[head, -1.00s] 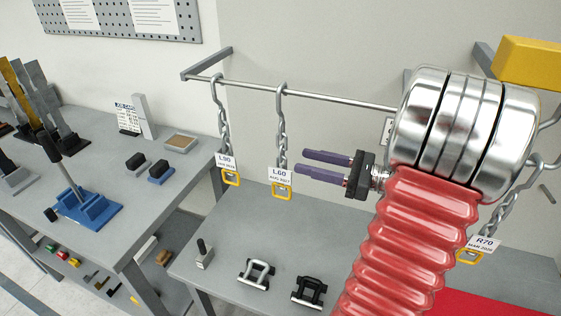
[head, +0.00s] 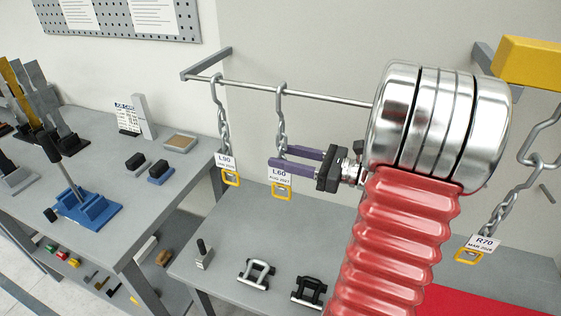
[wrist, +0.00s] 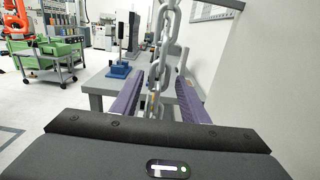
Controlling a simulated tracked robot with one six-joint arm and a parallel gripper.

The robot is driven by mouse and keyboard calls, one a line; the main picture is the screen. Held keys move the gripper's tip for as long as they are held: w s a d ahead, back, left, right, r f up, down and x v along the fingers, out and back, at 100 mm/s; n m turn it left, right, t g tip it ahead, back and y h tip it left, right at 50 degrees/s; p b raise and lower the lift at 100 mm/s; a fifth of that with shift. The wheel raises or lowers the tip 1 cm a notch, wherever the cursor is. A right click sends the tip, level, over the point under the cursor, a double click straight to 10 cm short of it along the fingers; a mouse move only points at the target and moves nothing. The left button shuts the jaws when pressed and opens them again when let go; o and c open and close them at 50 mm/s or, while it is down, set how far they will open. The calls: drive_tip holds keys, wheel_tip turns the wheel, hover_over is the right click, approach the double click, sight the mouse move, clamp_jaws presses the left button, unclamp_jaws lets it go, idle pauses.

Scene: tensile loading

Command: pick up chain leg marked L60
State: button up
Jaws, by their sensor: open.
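The chain leg marked L60 (head: 281,128) hangs from the horizontal rail in the head view. Its white L60 tag (head: 281,173) and yellow end link (head: 282,190) hang at the bottom. My gripper (head: 289,157) is open, with its purple fingers at the chain just above the tag. In the wrist view the L60 chain (wrist: 157,62) hangs between the two fingers of my gripper (wrist: 164,98). The fingers stand apart on either side of it. The tag is hidden in the wrist view.
The chain leg marked L90 (head: 222,122) hangs close by on the left of the same rail (head: 320,97). A chain tagged R70 (head: 497,220) hangs at the right. A grey bench (head: 225,262) with a silver shackle (head: 256,273) and a black one (head: 308,291) lies below.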

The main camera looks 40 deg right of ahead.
drive_tip(key=x, duration=0.4)
drive_tip(key=shift+w+a, duration=0.25)
drive_tip(key=shift+a, duration=0.05)
drive_tip(key=shift+c, duration=0.6)
clamp_jaws()
drive_tip(key=shift+r, duration=0.15)
idle(0.8)
